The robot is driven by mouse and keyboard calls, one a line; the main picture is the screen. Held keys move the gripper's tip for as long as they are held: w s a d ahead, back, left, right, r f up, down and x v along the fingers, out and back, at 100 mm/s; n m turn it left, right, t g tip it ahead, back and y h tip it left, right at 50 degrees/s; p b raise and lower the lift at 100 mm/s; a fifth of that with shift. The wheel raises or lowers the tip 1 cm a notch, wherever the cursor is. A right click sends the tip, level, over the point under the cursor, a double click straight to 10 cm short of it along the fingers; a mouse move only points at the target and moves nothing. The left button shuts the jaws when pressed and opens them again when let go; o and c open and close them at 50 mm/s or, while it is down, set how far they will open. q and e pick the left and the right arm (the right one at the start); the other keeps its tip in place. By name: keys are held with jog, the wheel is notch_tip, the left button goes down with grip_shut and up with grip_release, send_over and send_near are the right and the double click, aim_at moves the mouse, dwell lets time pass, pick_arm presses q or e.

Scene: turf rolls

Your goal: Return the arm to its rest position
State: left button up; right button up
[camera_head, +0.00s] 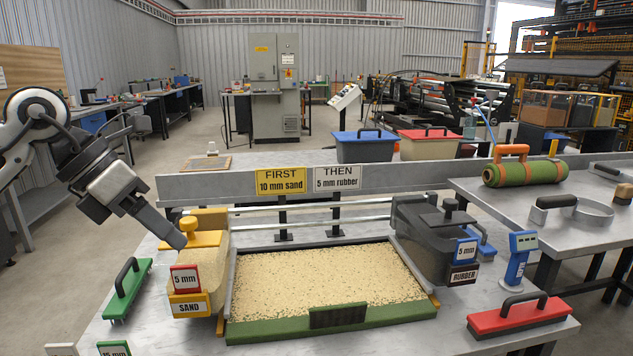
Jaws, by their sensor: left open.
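My left arm comes in from the left, and its gripper (176,237) points down and right. Its tip is at the left side of the yellow knob and lid of the sand hopper (211,262); whether it touches them I cannot tell. The gripper is open, and I see nothing held in it. The hopper carries a red "5 mm" tag and a "SAND" label. Beside it, the tray (338,329) with a green front edge holds a layer of pale grains. The dark hopper labelled "RUBBER" (434,240) stands at the tray's right. My right gripper is not in view.
A red tool (518,316) and a blue gauge (518,260) stand at the right. A rail with "FIRST" and "THEN" signs (281,183) crosses behind the tray. A green turf roll (525,171) lies on the right table.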

pick_arm(q)
jog(key=s+d+f+n+h, duration=0.2)
jog(key=s+d+n+h, duration=0.1)
jog(key=d+h, duration=0.5)
jog(key=s+d+f+n+h, duration=0.35)
jog(key=d+h, duration=0.25)
jog(key=d, duration=0.3)
jog(key=w+a+f+n+t+y, duration=0.1)
jog(key=a+f+n+t+y, duration=0.15)
jog(key=f+n+t, duration=0.4)
jog(key=a+f+n+t+y, duration=0.1)
jog(key=n+t+y, duration=0.3)
jog(key=n, duration=0.6)
jog(key=w+a+f+n+t+y, duration=0.1)
jog(key=a+f+n+t+y, duration=0.25)
jog(key=n, duration=0.55)
jog(key=s+a+f+n+g+y, duration=0.1)
jog(key=s+f+n+g+y, duration=0.2)
jog(key=s+f+n, duration=0.2)
jog(key=s+a+f+n+g+y, duration=0.2)
jog(key=s+f+n+y, duration=0.2)
jog(key=s+f, duration=0.5)
notch_tip(320, 180, down, 5)
jog(key=shift+s+f+n+g+p, duration=0.15)
jog(key=shift+n+g+p, duration=0.2)
jog(key=shift+n, duration=0.55)
